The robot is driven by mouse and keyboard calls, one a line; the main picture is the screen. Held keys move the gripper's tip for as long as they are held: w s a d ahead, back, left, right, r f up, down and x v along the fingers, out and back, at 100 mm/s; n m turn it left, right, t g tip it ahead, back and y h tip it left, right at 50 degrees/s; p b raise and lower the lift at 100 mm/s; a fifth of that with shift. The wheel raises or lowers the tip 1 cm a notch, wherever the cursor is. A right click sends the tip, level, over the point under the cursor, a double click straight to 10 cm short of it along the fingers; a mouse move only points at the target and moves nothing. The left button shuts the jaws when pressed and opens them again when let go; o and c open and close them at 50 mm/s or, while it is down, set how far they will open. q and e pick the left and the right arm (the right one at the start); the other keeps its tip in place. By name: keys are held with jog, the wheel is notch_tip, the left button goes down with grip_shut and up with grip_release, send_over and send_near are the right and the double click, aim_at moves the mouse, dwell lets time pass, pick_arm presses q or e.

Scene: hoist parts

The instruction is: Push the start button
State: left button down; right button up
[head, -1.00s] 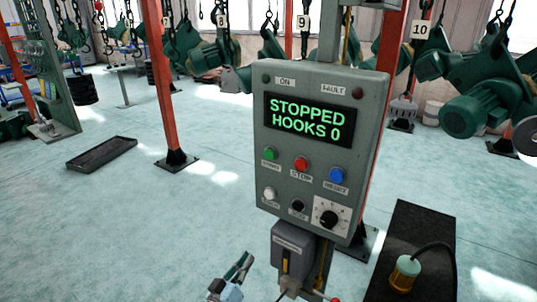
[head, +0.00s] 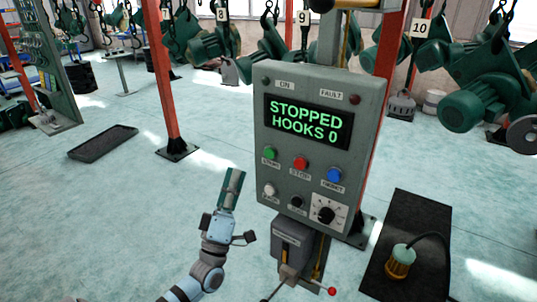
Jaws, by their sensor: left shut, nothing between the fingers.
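The grey control panel (head: 316,185) stands upright on a post in the middle of the head view. Its screen (head: 308,122) reads "STOPPED HOOKS 0". The green start button (head: 270,154) is at the left of the upper button row, with the red stop button (head: 301,163) and blue reset button (head: 334,175) to its right. My left gripper (head: 234,182) is shut and empty, pointing up, to the lower left of the start button and apart from the panel in the picture. My right gripper is not in view.
A white button (head: 270,190), a black button (head: 297,201) and a rotary dial (head: 326,214) sit below the row. A lever box (head: 296,243) hangs under the panel. A dark mat (head: 413,220) with a lamp-like pendant (head: 401,262) lies right. Green hoists hang behind.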

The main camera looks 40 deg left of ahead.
aim_at(270, 153)
pick_arm(q)
jog(key=w+b, duration=0.5)
jog(key=w, duration=0.3)
jog(key=shift+w, duration=0.3)
jog(key=shift+a, duration=0.1)
dwell(1.0)
jog(key=shift+w+b, duration=0.4)
jog(key=shift+b, duration=0.15)
